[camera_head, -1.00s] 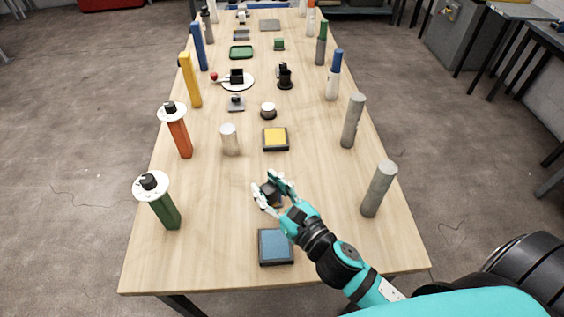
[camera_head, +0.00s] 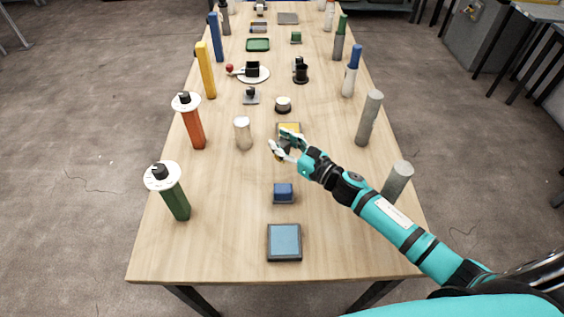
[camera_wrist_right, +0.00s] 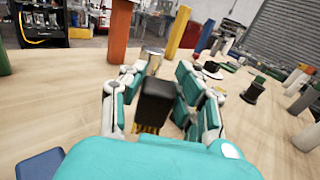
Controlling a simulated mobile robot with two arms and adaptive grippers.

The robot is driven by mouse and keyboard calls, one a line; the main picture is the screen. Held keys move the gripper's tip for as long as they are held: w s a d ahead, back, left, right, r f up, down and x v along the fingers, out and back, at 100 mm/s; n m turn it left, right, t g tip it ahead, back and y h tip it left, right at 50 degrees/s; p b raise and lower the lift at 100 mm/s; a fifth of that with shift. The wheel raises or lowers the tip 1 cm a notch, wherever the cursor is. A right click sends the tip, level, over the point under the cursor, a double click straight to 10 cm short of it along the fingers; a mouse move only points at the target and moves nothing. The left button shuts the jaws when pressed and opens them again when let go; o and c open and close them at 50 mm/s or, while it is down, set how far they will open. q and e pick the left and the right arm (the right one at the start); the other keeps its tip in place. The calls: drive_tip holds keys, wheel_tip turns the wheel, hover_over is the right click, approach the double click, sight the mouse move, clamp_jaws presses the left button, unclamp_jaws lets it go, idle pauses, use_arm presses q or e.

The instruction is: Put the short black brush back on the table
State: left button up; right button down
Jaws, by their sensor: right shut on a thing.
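The short black brush (camera_wrist_right: 155,103) is held between the fingers of my right gripper (camera_head: 280,141), its dark body upright in the wrist view, with a yellowish, dark-streaked lower end. My right gripper (camera_wrist_right: 160,92) is shut on it from both sides. In the head view the gripper hangs over the yellow pad (camera_head: 290,127) on the table (camera_head: 225,235) and hides part of it. I cannot tell whether the brush touches the pad. My left gripper is out of view.
A blue block (camera_head: 283,193) and a blue pad (camera_head: 284,242) lie nearer the front edge. A metal can (camera_head: 243,134) stands left of the gripper, and a round knob (camera_head: 283,104) behind it. Upright bars line both sides. Bare wood lies left of the blue block.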

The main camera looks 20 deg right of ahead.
drive_tip(key=shift+f+b, duration=1.45)
drive_tip(key=shift+f, duration=0.95)
drive_tip(key=shift+f, duration=0.1)
drive_tip(key=c, duration=1)
unclamp_jaws()
drive_tip(key=shift+r, duration=0.25)
drive_tip(key=b+v, duration=0.1)
drive_tip(key=v, duration=0.4)
drive_tip(key=b+v, duration=0.1)
drive_tip(key=v, duration=0.4)
drive_tip(key=shift+s+d+f, duration=0.2)
drive_tip(key=shift+s, duration=0.15)
drive_tip(key=shift+s+d+r+b, duration=0.2)
drive_tip(key=shift+s+d+b, duration=0.1)
drive_tip(key=shift+s, duration=0.3)
